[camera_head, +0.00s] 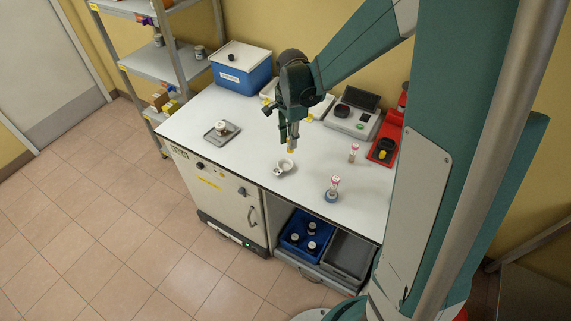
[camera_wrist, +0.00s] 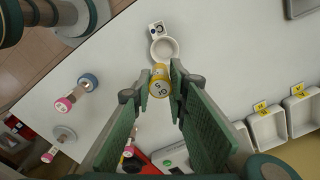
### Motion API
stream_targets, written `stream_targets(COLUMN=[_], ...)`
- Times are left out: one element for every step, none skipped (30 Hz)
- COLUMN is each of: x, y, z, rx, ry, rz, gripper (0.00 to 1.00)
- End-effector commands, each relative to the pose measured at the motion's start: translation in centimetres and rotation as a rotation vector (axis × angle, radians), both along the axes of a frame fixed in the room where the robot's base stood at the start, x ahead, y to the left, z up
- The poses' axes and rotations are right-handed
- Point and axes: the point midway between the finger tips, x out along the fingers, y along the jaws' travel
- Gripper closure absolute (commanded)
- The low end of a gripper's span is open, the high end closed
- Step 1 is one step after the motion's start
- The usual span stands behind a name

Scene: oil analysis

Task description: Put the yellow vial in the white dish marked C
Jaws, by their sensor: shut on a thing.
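My gripper (camera_wrist: 160,84) is shut on the yellow vial (camera_wrist: 159,80), which sits between the fingertips. In the head view, my gripper (camera_head: 291,147) is above the worktop, with a bit of the yellow vial (camera_head: 291,151) showing at its tips. The round white dish (camera_wrist: 178,48) lies just beyond the vial in the wrist view. In the head view the dish (camera_head: 287,165) is on the white bench, just below the fingertips. The exact height of the vial over it is hard to tell.
Pink-capped vials stand to the right, one (camera_head: 353,153) farther back and one (camera_head: 333,188) in a blue ring. A red tray (camera_head: 376,158) and a grey instrument (camera_head: 352,118) are at the back right. A grey tray (camera_head: 212,136) is at left. Square white dishes (camera_wrist: 268,128) have yellow tags.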

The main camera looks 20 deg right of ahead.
Motion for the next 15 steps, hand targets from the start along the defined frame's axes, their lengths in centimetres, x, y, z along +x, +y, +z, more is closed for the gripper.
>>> stream_targets(x=[0.2, 0.3, 0.4, 0.5, 0.5, 0.6, 0.6, 0.6, 0.6, 0.6, 0.6, 0.6, 0.6, 0.6, 0.6], y=[0.6, 0.9, 1.2, 1.5, 1.6, 1.7, 1.8, 1.9, 1.9, 1.9, 1.9, 1.9, 1.9, 1.9, 1.9], z=[0.0, 0.0, 0.1, 0.1, 0.1, 0.1, 0.1, 0.1, 0.1, 0.1, 0.1, 0.1, 0.1, 0.1, 0.1], rx=[0.000, 0.000, 0.000, 0.000, 0.000, 0.000, 0.000, 0.000, 0.000, 0.000, 0.000, 0.000, 0.000, 0.000, 0.000], ry=[0.000, 0.000, 0.000, 0.000, 0.000, 0.000, 0.000, 0.000, 0.000, 0.000, 0.000, 0.000, 0.000, 0.000, 0.000], rz=[-0.003, -0.005, -0.006, -0.008, -0.009, -0.011, -0.012, -0.013, -0.013, -0.013, -0.013, -0.013, -0.013, -0.013, -0.013], gripper=[0.92, 0.92, 0.92, 0.92, 0.92, 0.92, 0.92, 0.92, 0.92, 0.92, 0.92, 0.92, 0.92, 0.92, 0.92])
